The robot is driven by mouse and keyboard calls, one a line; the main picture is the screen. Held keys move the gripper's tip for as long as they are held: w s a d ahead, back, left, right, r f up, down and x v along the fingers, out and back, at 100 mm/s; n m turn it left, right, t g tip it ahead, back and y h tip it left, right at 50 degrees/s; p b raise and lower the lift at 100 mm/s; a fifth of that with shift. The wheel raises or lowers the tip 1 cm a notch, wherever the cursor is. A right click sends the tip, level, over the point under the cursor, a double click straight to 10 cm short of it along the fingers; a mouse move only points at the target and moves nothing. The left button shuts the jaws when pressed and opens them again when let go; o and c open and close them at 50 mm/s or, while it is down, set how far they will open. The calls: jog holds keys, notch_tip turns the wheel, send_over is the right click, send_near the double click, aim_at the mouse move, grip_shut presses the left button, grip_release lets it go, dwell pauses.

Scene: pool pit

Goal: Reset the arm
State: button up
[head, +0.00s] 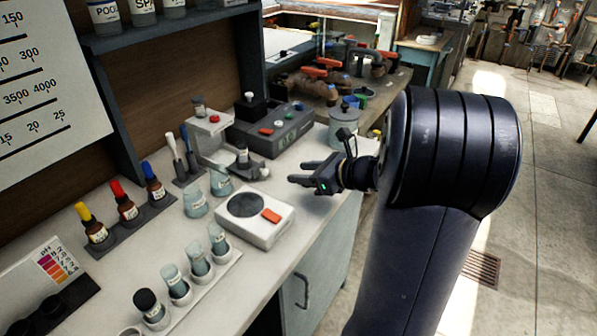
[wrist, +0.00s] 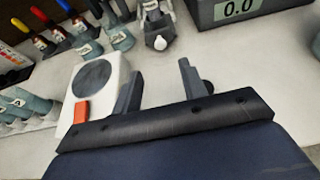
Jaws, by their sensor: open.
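My gripper (head: 303,174) is at the end of my dark arm, over the front edge of the white counter in the head view. Its two fingers are apart and nothing shows between them. In the wrist view my gripper (wrist: 160,85) also shows two spread grey fingers with bare counter between them. A white device with a dark round plate and an orange button (head: 255,218) stands on the counter just left of and below the gripper. It also shows in the wrist view, behind the left finger (wrist: 95,78).
Glass beakers (head: 196,203) and dropper bottles with coloured caps (head: 125,205) stand to the left. A rack of vials (head: 177,287) is at the front. A dark grey meter box (head: 272,130) and a lidded jar (head: 343,124) stand behind the gripper. Open floor (head: 540,200) lies to the right.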

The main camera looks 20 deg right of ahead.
aim_at(267, 170)
jog(key=x, duration=1.1)
jog(key=shift+r, duration=0.15)
